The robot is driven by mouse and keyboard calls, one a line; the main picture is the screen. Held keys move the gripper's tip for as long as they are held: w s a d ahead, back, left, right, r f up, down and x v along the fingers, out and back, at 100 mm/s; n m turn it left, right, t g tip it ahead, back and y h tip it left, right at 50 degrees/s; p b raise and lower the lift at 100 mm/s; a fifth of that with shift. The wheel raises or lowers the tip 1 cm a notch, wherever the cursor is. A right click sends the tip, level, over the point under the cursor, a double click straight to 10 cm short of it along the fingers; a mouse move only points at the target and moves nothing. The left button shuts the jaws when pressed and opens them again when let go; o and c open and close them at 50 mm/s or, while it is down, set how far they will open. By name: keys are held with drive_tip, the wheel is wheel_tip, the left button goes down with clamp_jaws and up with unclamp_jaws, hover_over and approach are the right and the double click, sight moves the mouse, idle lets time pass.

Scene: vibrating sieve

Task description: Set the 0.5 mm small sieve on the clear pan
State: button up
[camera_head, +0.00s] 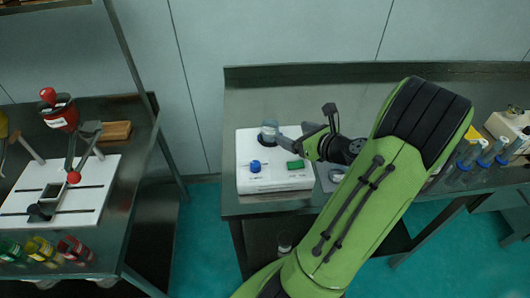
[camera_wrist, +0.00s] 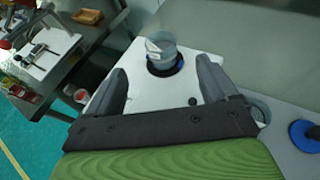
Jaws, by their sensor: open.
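A clear, greyish cylinder (camera_head: 269,129) stands upright on the dark round seat of the white shaker machine (camera_head: 247,180). The cylinder also shows in the wrist view (camera_wrist: 161,52), with a pale label or patch near its top. Whether it is the clear pan alone or a pan with a sieve on it, I cannot tell; no 0.5 mm mark is readable. My gripper (camera_head: 287,139) is to the right of the cylinder. In the wrist view my gripper (camera_wrist: 162,72) has its jaws wide apart, with the cylinder beyond and between the fingertips. Nothing is held.
The machine has a blue knob (camera_head: 255,166) and a green switch (camera_head: 295,164). Right of it on the bench, a round clear piece (camera_wrist: 262,108) and a blue disc (camera_wrist: 306,135) lie near my right finger. Bottles (camera_head: 482,158) stand farther right. A second table (camera_head: 110,240) is at left.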

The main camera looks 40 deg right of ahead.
drive_tip(key=w+a+n+y, duration=0.1)
drive_tip(key=a+n, duration=0.2)
drive_tip(key=w+a+n+g+y, duration=0.1)
drive_tip(key=w+a+n, duration=0.1)
drive_tip(key=a+n, duration=0.1)
drive_tip(key=w+a+n+g+y, duration=0.1)
drive_tip(key=a+n, duration=0.2)
drive_tip(key=a, duration=0.1)
drive_tip(key=shift+w+r, duration=0.3)
drive_tip(key=shift+r, duration=0.1)
drive_tip(key=s+a+r+n+g, duration=0.2)
drive_tip(key=a+n+g, duration=0.1)
drive_tip(key=a+n, duration=0.6)
drive_tip(key=s+a+r+n+g, duration=0.2)
drive_tip(key=s+a+n, duration=0.1)
drive_tip(key=a+n, duration=0.6)
drive_tip(key=s+a+r+n+h, duration=0.1)
drive_tip(key=s+a+r+n, duration=0.1)
drive_tip(key=s+n, duration=0.6)
drive_tip(key=n, duration=0.2)
drive_tip(key=shift+s+a+r+n+g, duration=0.25)
drive_tip(key=shift+r+n+g, duration=0.05)
